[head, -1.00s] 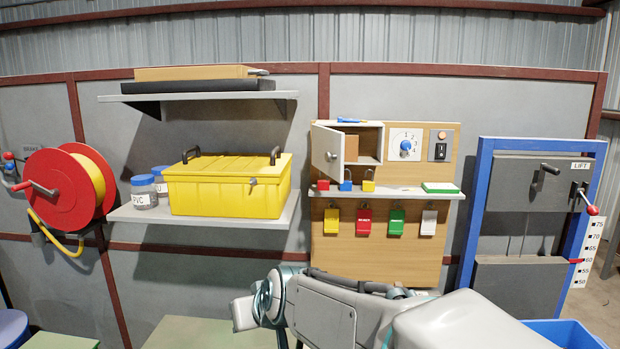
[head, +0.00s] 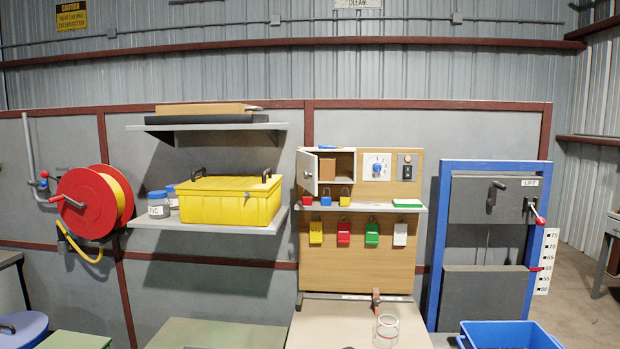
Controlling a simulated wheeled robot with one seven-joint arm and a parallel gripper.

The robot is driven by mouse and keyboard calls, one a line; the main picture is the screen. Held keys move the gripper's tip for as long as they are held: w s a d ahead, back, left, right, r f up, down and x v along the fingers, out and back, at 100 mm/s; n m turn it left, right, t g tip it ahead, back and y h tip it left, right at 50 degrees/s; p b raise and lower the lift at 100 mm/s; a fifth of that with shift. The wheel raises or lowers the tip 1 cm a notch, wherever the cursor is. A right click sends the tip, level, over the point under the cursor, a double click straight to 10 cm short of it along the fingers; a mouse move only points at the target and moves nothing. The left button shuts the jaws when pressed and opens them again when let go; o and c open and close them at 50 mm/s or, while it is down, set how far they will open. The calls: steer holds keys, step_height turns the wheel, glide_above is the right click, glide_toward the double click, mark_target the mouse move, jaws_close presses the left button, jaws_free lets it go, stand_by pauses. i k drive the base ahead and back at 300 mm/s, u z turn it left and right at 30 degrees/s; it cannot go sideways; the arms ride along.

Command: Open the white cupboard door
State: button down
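My gripper and arm are not in view.
Red, blue and yellow padlocks (head: 345,200) stand on the narrow shelf (head: 375,208) below the cupboard, close to the door. Several coloured tags (head: 372,234) hang beneath. A clear jar (head: 387,327) stands on the pale bench (head: 330,325) in front.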

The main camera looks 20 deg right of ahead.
mark_target(307, 164)
steer(key=z, duration=0.65)
steer(key=i, duration=1.3)
steer(key=z, duration=0.2)
